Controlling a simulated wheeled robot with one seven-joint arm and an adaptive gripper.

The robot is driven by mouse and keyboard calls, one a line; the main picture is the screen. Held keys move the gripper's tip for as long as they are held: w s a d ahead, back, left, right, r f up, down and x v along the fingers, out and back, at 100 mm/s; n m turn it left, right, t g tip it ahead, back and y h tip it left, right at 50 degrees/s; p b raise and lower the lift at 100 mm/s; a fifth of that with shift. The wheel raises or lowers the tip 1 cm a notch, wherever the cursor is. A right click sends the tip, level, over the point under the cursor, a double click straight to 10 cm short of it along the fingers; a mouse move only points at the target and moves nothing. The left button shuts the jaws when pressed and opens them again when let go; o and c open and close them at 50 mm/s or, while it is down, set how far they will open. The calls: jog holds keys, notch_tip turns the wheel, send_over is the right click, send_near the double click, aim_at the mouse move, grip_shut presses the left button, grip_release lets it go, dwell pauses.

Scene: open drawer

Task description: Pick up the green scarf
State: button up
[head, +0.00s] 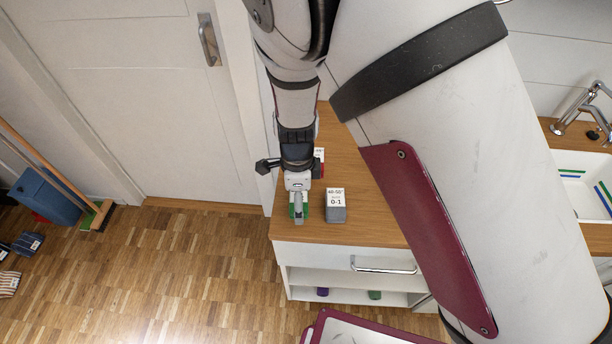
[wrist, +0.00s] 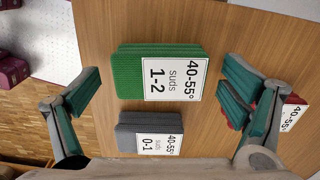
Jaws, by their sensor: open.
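The green scarf (wrist: 148,72) is a folded green block of cloth with a white label reading "40-55° suds 1-2". It lies on the wooden counter (head: 372,226). In the head view only slivers of the green scarf (head: 305,211) show around my gripper (head: 298,212), which hides the rest. In the wrist view my gripper (wrist: 163,88) is open, with one finger on each side of the scarf and visible gaps to both. Nothing is held.
A grey folded cloth (head: 336,212) labelled "0-1" lies close beside the scarf. A red labelled item (wrist: 294,99) is partly hidden behind the right finger in the wrist view. A drawer handle (head: 383,267) is below the counter edge; a sink (head: 578,172) is at right.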

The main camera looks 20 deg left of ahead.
jog(key=shift+f, duration=0.2)
jog(key=c, duration=1.2)
jog(key=shift+c, duration=0.2)
